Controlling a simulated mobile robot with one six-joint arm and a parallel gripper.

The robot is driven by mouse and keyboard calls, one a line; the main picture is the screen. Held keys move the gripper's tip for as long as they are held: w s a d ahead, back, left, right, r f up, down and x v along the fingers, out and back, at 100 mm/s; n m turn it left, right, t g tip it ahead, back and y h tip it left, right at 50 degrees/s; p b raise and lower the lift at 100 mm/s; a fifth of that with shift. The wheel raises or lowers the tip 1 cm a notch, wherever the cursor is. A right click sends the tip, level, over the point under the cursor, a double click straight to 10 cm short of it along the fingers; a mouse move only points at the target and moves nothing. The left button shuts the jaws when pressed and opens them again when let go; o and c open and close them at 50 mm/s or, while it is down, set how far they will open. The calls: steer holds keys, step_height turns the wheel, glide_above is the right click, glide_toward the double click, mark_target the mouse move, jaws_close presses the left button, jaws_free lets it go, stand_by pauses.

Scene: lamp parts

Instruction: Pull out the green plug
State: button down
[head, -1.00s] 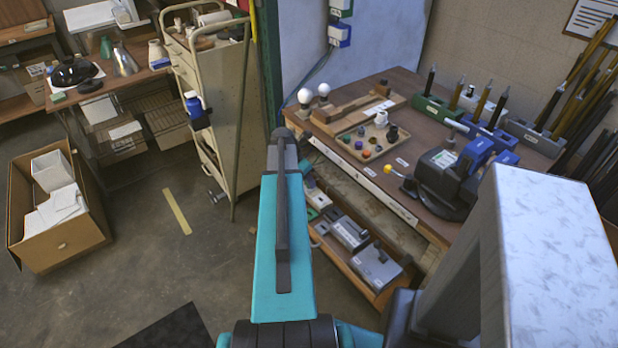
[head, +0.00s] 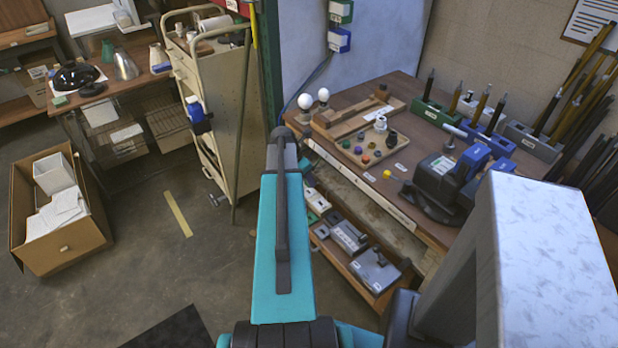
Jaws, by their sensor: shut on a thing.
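A green socket-like box (head: 340,11) with a pale front is on the blue-grey wall panel at the top. I cannot make out a separate plug on it. Small coloured pieces, one of them green (head: 360,134), sit in a tan tray (head: 346,146) on the workbench; I cannot tell whether that piece is a plug. My teal arm link with a grey end stretches up the middle of the head view. My gripper's fingers do not show, so what they hold is hidden.
A blue box (head: 339,41) with a cable hangs below the green one. The workbench (head: 440,235) carries two white bulbs, pen holders and a dark machine (head: 436,180). A tall beige trolley (head: 225,120) stands left of my arm.

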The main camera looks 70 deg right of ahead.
steer(key=shift+r+p, duration=0.85)
steer(key=shift+r, duration=0.4)
